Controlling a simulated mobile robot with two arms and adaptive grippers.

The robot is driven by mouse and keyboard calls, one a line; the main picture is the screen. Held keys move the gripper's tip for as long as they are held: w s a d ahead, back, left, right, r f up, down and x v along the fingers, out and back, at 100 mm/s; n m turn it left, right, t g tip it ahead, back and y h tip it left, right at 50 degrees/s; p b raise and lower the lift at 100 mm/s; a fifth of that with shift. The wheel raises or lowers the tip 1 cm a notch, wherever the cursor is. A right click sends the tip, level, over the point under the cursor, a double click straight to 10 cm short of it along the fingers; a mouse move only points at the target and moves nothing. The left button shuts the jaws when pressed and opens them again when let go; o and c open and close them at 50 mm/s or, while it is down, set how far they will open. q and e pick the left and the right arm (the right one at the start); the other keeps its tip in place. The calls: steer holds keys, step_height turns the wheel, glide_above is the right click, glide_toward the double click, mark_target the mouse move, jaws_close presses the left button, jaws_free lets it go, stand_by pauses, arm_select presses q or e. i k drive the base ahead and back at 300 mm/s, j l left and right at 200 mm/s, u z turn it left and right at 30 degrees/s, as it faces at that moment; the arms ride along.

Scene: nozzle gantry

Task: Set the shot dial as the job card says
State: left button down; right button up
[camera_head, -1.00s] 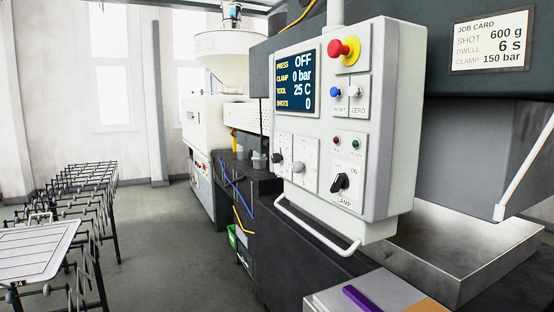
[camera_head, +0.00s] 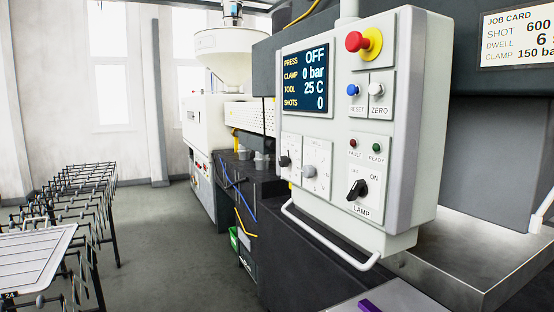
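The control panel (camera_head: 411,120) stands at right of centre, angled toward me. Its screen (camera_head: 305,80) reads press OFF, clamp 0 bar, tool 25 C, shots 0. Low on its left side are two dials, one with a dark knob (camera_head: 284,161) and one with a grey knob (camera_head: 309,171). Their labels and scales are too small to read, so I cannot tell which is the shot dial. The job card (camera_head: 520,38) at upper right reads shot 600, dwell 6, clamp 150; its right edge is cut off. Neither gripper is in view.
The panel also carries a red stop button (camera_head: 356,41), a blue button (camera_head: 352,90), a white button (camera_head: 376,89) and a black lamp switch (camera_head: 357,190). A white handle bar (camera_head: 330,245) juts out below. Open floor (camera_head: 170,240) lies between the panel and the racks (camera_head: 75,195).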

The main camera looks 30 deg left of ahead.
mark_target(283, 160)
steer(key=i+j+z, duration=0.15)
steer(key=j, duration=0.25)
steer(key=i+j+z, duration=0.15)
steer(key=j, duration=0.25)
steer(key=i+j+z, duration=0.15)
steer(key=i+j, duration=0.15)
steer(key=i+j+z, duration=0.15)
steer(key=j, duration=0.4)
steer(key=i+j+z, duration=0.15)
steer(key=j, duration=0.3)
steer(key=j+z, duration=0.15)
steer(key=j, duration=0.35)
steer(key=i+j+z, duration=0.1)
steer(key=j, duration=0.4)
